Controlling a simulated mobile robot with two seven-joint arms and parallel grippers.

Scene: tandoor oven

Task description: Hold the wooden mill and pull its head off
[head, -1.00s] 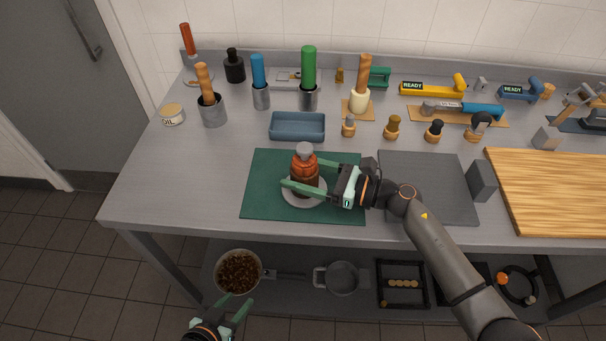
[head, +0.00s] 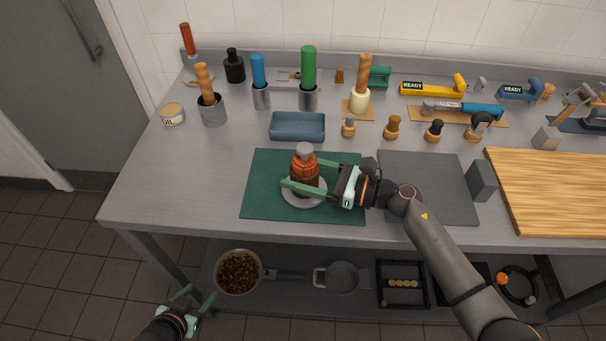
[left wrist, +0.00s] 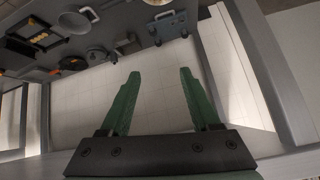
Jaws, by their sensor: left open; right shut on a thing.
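The wooden mill (head: 306,174) stands upright on a pale round dish (head: 303,200) on the green mat (head: 262,171). It has a reddish-brown body and a grey top knob. My right gripper (head: 306,176) reaches in from the right and is shut on the mill's body, one finger in front and one behind. The finger and the dish rim hide part of the mill's base. My left gripper (head: 192,300) is open and empty, low in front of the table's left end. Its fingers (left wrist: 157,95) show apart in the left wrist view, with nothing between them.
A blue-grey tray (head: 297,127) lies behind the mat, and a dark grey mat (head: 425,187) lies to the right. Tools and holders line the back. A lower shelf bears a bowl of brown pieces (head: 239,272) and a pan (head: 342,278). The table's left front is bare.

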